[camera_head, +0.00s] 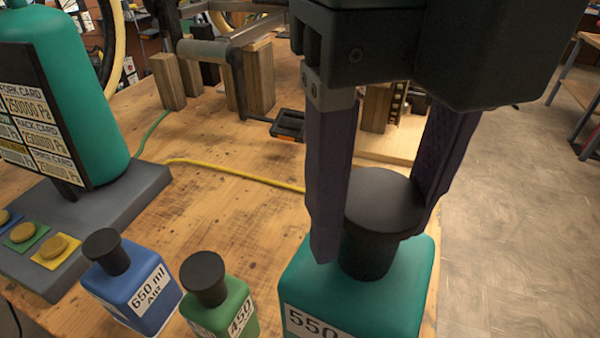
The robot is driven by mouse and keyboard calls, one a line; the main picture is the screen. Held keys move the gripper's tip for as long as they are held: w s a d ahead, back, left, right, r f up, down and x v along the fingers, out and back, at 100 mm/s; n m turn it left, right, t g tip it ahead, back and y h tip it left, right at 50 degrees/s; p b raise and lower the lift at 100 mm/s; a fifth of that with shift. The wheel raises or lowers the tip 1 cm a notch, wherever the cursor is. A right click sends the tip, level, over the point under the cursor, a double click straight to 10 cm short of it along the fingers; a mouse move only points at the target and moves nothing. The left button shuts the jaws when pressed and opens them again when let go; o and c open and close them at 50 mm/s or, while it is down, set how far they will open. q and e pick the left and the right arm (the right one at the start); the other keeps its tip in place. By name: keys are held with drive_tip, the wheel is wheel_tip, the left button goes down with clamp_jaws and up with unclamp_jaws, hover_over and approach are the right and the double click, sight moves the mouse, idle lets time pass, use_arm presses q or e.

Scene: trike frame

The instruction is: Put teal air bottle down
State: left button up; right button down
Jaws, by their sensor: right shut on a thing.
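The teal air bottle (360,290) is at the lower right, a square teal body with a black cap (382,203) and a white label reading 550. Its lower part is cut off by the picture's bottom edge, so I cannot tell whether its base touches the table. My right gripper (375,230) comes down from above with its two dark fingers on either side of the cap, shut on it. The bottle looks upright, near the right edge of the wooden table (235,185). My left gripper is not in view.
A blue bottle (130,285) labelled 650 ml and a green bottle (218,300) labelled 450 stand left of the teal one. A large teal tank (75,90) on a grey base with coloured buttons is at left. Yellow hose (235,173) and wooden blocks (250,80) lie behind.

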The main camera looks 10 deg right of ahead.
drive_tip(key=shift+s+a+f+n, duration=0.1)
drive_tip(key=shift+f+n, duration=0.2)
drive_tip(key=shift+n, duration=0.1)
wheel_tip(320, 180, down, 16)
drive_tip(key=shift+r+b, duration=0.2)
drive_tip(key=shift+b, duration=0.95)
wheel_tip(320, 180, down, 4)
drive_tip(key=shift+f+b, duration=0.1)
drive_tip(key=shift+b, duration=0.3)
drive_tip(key=shift+f, duration=0.15)
drive_tip(key=shift+c, duration=1)
unclamp_jaws()
